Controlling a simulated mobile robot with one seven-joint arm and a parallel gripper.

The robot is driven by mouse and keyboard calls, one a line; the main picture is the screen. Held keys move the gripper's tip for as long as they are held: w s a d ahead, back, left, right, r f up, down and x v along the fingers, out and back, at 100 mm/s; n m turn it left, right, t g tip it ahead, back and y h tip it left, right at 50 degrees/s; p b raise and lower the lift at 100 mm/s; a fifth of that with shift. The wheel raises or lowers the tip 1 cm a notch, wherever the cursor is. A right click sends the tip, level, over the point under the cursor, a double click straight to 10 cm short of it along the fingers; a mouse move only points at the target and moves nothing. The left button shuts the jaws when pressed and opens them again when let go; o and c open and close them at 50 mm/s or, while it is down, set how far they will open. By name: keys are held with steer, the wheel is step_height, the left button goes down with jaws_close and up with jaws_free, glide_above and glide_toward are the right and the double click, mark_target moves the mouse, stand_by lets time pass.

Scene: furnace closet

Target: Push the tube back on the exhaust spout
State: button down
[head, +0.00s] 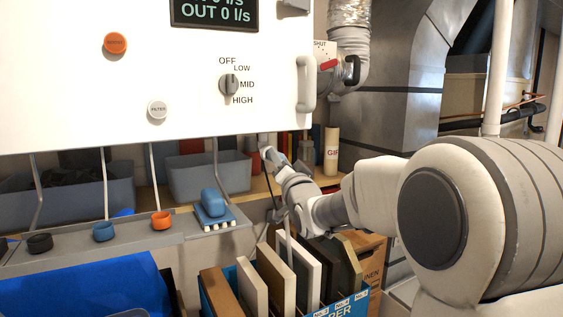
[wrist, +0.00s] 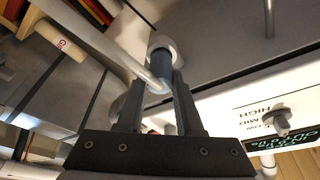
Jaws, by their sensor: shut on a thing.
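My gripper (head: 274,158) is below the white cabinet's lower edge, right of the middle in the head view. In the wrist view my gripper (wrist: 158,88) is shut on the blue-grey end of a tube (wrist: 158,70). A pale grey length of tube (wrist: 105,42) runs from there to the upper left. A pale round collar (wrist: 165,43), apparently the exhaust spout, sits on the cabinet's grey underside, right at the tube's end. I cannot tell whether the tube is seated on it. The fingers hide part of the tube.
The white cabinet (head: 130,80) overhangs my gripper, with a grey handle (head: 306,84) at its right edge. Below stand upright boards (head: 280,275) in a blue box. A blue brush (head: 213,203) and coloured cups, one orange (head: 162,220), are on the ledge to the left.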

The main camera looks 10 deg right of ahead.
steer(key=shift+w+a, duration=0.15)
steer(key=shift+w, duration=0.2)
steer(key=shift+c, duration=2.4)
jaws_free()
steer(key=b+v, duration=0.4)
steer(key=v, duration=0.4)
steer(key=shift+b, duration=0.4)
steer(key=shift+s, duration=0.15)
